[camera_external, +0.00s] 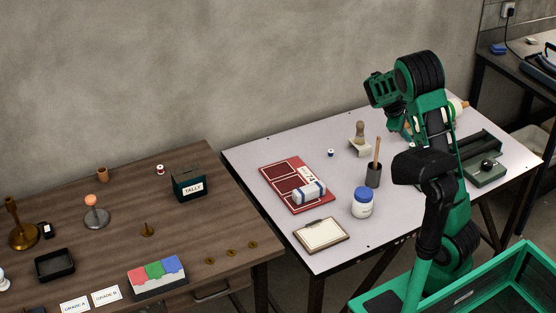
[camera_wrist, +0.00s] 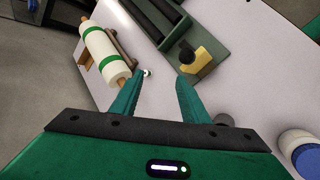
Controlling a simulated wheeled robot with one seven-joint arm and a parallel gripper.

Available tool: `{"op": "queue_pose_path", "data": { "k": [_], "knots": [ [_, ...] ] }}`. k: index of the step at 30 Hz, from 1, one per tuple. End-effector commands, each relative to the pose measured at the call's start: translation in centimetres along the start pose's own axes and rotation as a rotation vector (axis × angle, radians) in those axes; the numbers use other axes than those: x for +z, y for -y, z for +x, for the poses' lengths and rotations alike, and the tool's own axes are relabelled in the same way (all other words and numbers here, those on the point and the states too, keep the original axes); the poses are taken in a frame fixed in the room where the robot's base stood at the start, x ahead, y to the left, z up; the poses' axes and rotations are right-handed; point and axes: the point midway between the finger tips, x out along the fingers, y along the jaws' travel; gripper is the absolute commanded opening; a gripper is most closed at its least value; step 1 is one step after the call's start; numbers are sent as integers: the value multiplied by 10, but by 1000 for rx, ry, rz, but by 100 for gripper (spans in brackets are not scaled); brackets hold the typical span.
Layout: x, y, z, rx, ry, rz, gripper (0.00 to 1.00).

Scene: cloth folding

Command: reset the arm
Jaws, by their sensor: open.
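My arm (camera_external: 435,160) rises at the right of the external view and bends over at the top. The hand end (camera_external: 382,90) is up above the light table (camera_external: 285,150); its fingers cannot be made out there. In the wrist view my gripper (camera_wrist: 164,82) has its two green fingers spread apart with nothing between them. The fingers point toward the table surface (camera_wrist: 225,75). A small folded white cloth bundle with blue bands (camera_external: 310,192) lies on a red panel (camera_external: 282,172) on the table, clear of my arm.
A cream roll with green bands (camera_wrist: 104,52) and a dark green fixture with a black knob (camera_external: 486,170) are at the table's right. A brown table (camera_external: 120,205) is at left.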

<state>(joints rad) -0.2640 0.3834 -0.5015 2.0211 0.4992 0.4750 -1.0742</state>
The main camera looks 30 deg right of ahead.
Motion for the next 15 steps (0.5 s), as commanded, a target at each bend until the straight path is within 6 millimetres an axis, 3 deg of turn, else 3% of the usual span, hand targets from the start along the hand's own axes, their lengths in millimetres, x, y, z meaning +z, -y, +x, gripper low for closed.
{"op": "queue_pose_path", "data": {
  "k": [3,15],
  "knots": [
    [38,23,-14,-109,-25,164,41],
    [138,118,-77,-432,-35,637,41]
  ]
}}
